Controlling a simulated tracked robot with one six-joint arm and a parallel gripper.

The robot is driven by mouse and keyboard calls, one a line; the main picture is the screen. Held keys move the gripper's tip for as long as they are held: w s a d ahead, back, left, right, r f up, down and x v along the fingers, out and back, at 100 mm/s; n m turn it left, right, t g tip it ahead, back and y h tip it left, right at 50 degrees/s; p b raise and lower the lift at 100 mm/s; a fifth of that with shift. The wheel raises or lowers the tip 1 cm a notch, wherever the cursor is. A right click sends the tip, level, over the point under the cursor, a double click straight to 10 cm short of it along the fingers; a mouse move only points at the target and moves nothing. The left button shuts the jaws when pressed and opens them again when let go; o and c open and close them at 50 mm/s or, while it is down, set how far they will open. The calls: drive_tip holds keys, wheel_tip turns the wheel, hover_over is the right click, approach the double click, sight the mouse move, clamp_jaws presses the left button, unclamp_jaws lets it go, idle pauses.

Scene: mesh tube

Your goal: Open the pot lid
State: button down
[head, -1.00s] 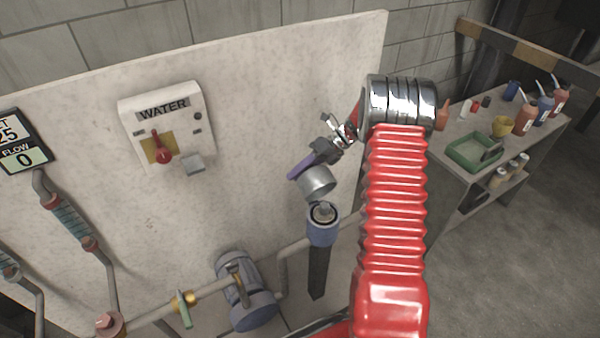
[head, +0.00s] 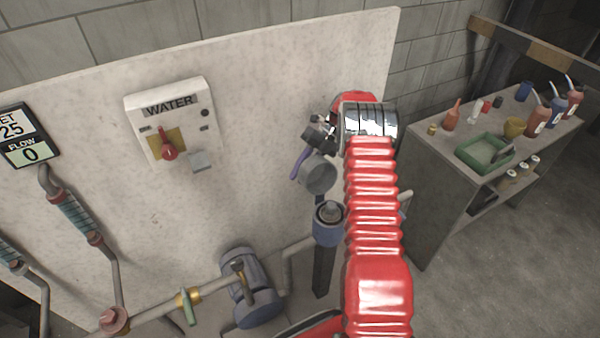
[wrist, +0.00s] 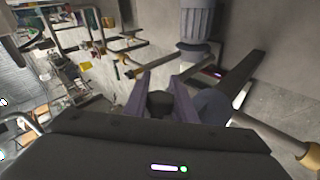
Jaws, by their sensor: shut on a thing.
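The pot (head: 328,226) is a blue-grey cylinder on a dark post in front of the pale panel. Its top is uncovered, and a grey round piece shows inside. The lid (head: 320,176) is a grey cup-shaped cap. It is tilted above the pot and apart from its rim, its hollow side partly facing the head camera. My gripper (head: 301,163) is at the lid's upper left, with purple fingers shut on it. In the wrist view the fingers (wrist: 160,92) stand on either side of a dark knob (wrist: 160,104). The lid's far side is hidden.
A blue-grey pump (head: 252,290) and pipes (head: 210,288) run below left of the pot. The water switch box (head: 170,125) is on the panel to the left. A bench (head: 432,165) with bottles and a green tray (head: 484,152) stands at right.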

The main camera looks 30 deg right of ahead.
idle(0.3)
drive_tip(key=c, duration=1.5)
unclamp_jaws()
drive_tip(key=shift+o, duration=0.2)
drive_tip(key=v, duration=0.7)
drive_tip(key=shift+w+d+r, duration=0.1)
drive_tip(key=shift+d+r, duration=0.05)
